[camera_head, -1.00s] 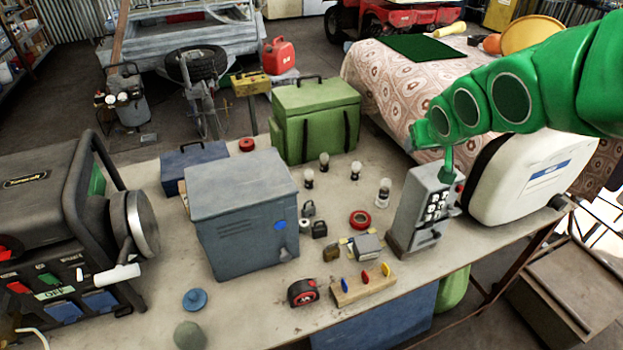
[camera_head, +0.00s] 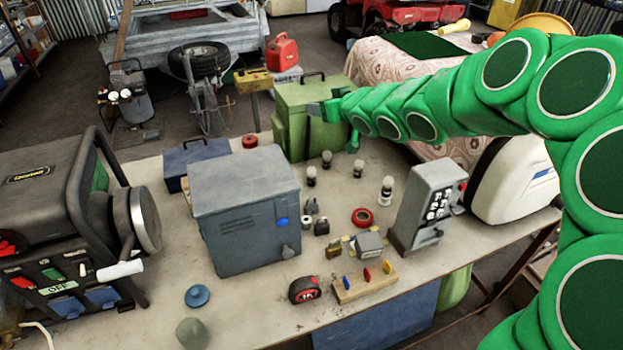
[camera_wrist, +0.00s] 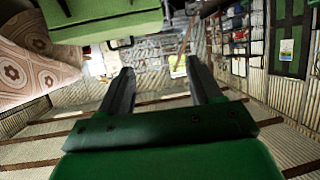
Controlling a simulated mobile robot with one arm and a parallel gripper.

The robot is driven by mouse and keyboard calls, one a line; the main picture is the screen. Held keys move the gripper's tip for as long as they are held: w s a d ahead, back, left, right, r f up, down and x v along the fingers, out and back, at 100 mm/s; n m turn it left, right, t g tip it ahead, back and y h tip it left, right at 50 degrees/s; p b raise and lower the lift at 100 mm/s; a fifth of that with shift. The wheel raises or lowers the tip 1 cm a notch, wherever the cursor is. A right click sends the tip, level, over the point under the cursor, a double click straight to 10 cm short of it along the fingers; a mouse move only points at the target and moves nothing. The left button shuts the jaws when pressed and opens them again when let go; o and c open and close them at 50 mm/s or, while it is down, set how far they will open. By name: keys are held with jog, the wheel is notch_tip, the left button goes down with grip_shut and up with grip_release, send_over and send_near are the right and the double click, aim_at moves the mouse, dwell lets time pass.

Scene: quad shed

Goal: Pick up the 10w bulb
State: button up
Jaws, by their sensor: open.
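Several small bulbs stand on the workbench in the head view, in front of the green cooler box: a back bulb (camera_head: 327,159), a left bulb (camera_head: 311,176), a right bulb (camera_head: 358,169) and a larger front bulb (camera_head: 386,189). I cannot read any wattage, so I cannot tell which is the 10w bulb. My gripper (camera_head: 325,110) is above and behind the bulbs, in front of the cooler box. In the wrist view my gripper (camera_wrist: 163,78) has its two dark fingers apart with nothing between them. No bulb shows in the wrist view.
The green cooler box (camera_head: 290,125) is close to my gripper. A grey metal box (camera_head: 245,215) stands left of the bulbs and a grey switch unit (camera_head: 425,208) right. Padlocks, red tape (camera_head: 362,217) and a tape measure (camera_head: 304,290) lie nearer the front. The front-left bench has bare patches.

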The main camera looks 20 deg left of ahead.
send_near(314, 172)
jog(key=x, duration=0.4)
jog(key=shift+s+f, duration=0.2)
jog(key=shift+f, duration=0.1)
jog(key=shift+x, duration=0.75)
jog(key=shift+w+x, duration=0.2)
jog(key=shift+x, duration=2.95)
jog(key=shift+r, duration=0.15)
jog(key=c, duration=1)
jog(key=shift+r, duration=0.1)
jog(key=shift+c, duration=0.2)
